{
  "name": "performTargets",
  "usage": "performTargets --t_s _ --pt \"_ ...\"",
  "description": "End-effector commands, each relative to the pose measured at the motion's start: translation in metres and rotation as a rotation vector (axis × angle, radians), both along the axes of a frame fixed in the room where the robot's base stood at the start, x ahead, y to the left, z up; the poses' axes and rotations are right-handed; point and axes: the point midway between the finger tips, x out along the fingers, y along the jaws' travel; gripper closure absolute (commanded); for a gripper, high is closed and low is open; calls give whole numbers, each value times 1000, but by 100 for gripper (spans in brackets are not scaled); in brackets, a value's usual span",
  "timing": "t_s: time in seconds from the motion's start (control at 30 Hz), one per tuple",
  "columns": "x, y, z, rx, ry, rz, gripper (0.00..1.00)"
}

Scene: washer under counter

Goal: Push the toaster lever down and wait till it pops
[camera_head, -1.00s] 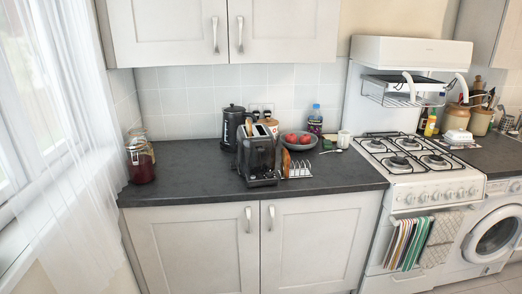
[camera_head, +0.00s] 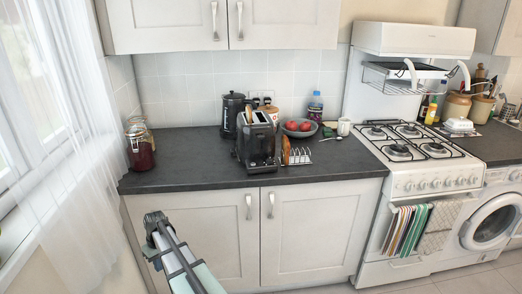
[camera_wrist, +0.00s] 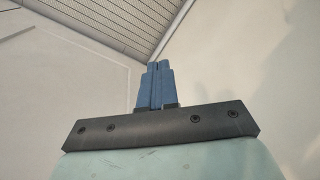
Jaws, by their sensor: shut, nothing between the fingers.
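The black toaster (camera_head: 259,152) stands upright on the dark counter, left of the middle in the head view. Bread slices (camera_head: 262,117) show at its top. Its lever is too small to make out. My gripper (camera_head: 154,219) is low and to the left in the head view, in front of the cabinet doors and well apart from the toaster. In the wrist view, its blue fingers (camera_wrist: 155,86) are shut together with nothing between them. The toaster is not in the wrist view.
A toast rack (camera_head: 300,157) and a bowl of red fruit (camera_head: 299,130) stand right of the toaster. A dark canister (camera_head: 232,113) is behind it. Red-filled jars (camera_head: 140,152) stand at the counter's left end. The counter between jars and toaster is clear. Cabinet doors (camera_head: 208,235) are below.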

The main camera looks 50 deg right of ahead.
Motion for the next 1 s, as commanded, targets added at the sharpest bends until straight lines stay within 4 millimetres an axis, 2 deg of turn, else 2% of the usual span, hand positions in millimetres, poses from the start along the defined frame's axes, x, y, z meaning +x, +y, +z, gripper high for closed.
performTargets --t_s 0.03,0.1,0.5,0.8,1.0 --pt "12 -9 14 0 -20 -1 100" --pt "23 -18 32 -1 -42 -1 100" --pt "76 -73 143 -11 -172 7 100" --pt "100 -109 225 -28 -258 14 100" --pt "105 -139 275 -45 -300 2 100"
